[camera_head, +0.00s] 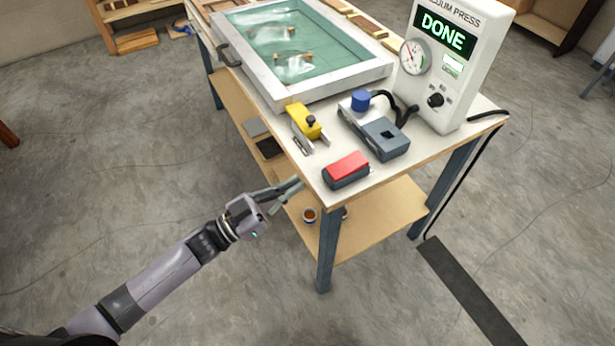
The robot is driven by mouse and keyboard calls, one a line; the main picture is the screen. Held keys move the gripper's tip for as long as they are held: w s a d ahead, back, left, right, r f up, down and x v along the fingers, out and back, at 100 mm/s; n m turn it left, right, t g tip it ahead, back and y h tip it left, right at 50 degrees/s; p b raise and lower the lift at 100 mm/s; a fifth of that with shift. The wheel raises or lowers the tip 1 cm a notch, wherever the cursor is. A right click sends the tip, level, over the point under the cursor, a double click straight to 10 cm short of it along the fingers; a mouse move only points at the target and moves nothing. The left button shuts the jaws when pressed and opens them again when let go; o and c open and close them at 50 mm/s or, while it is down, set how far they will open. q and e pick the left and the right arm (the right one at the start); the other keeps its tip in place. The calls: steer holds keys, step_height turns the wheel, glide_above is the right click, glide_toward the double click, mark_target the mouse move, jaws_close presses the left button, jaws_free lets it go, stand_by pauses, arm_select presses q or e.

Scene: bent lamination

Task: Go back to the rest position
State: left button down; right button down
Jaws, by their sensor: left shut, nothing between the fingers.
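My left gripper (290,190) is shut and empty. It is at the end of my left arm, which reaches in from the lower left. The gripper is beside the left edge of the workbench (325,155), near its front corner, and appears a little below the top. Whether it touches the edge is hard to tell. My right gripper is not in view.
On the bench are a red-topped block (346,169), a yellow tool (304,122), a grey device (384,138), a framed press bed (300,55) and a white vacuum press unit (450,65) reading DONE. A lower shelf (375,220) juts below. Floor at left is clear.

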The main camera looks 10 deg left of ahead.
arm_select(q)
steer(key=shift+s+a+f, duration=0.1)
steer(key=shift+s+a, duration=0.15)
steer(key=shift+a, duration=0.05)
stand_by(0.4)
